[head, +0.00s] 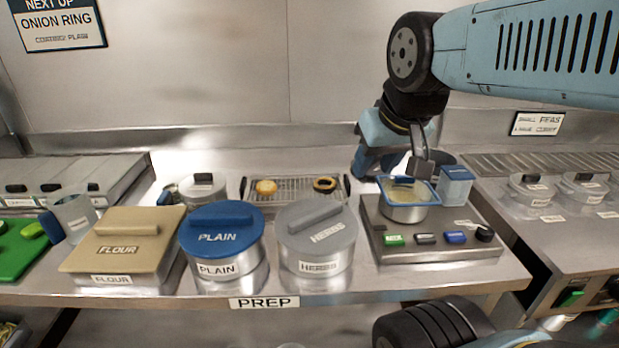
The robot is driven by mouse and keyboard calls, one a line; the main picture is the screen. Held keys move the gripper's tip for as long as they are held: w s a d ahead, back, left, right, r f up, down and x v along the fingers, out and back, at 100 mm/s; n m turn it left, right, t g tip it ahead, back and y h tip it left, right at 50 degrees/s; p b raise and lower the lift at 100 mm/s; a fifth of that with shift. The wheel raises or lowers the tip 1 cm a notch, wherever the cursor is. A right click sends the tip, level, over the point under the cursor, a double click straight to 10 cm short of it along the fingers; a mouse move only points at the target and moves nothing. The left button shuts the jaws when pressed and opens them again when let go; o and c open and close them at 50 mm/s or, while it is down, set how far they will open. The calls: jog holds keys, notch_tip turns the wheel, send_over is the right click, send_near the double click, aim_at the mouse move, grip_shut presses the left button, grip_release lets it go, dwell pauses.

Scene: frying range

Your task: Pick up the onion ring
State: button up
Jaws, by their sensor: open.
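A round, ring-like piece with a dark middle (325,184) lies at the right end of the wire rack (292,196); it looks like the onion ring, but it is small in the view. A golden round piece (266,187) lies at the rack's left end. My gripper (419,172) is open, pointing down over the blue-rimmed pot (404,213) of pale batter or liquid. It is to the right of the rack, apart from both pieces. Whether anything is between the fingers is too small to tell.
A flour box (128,230), the blue-lidded PLAIN pot (224,240) and grey-lidded HERBS pot (317,235) stand in front of the rack. A blue-topped clear container (455,186) stands right of the batter pot. A sign (57,20) reads "NEXT UP ONION RING".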

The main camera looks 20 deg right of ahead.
jog(key=shift+w+d, duration=0.2)
jog(key=shift+d, duration=0.05)
jog(key=shift+o, duration=0.3)
jog(key=shift+o, duration=1.6)
jog(key=shift+w+r, duration=0.15)
jog(key=shift+w, duration=0.15)
jog(key=shift+o, duration=1.3)
jog(key=w+m+g, duration=0.2)
jog(key=w, duration=1.1)
jog(key=shift+d+g, duration=0.25)
jog(key=shift+g, duration=0.15)
jog(key=m+g, duration=0.2)
jog(key=g, duration=0.1)
send_over(325, 180)
jog(key=s+a, duration=0.1)
jog(key=s, duration=0.2)
notch_tip(325, 180, down, 8)
jog(key=f, duration=0.8)
jog(key=shift+w+f, duration=0.2)
jog(key=shift+f, duration=0.1)
jog(key=shift+w+f, duration=0.2)
jog(key=shift+f, duration=2.35)
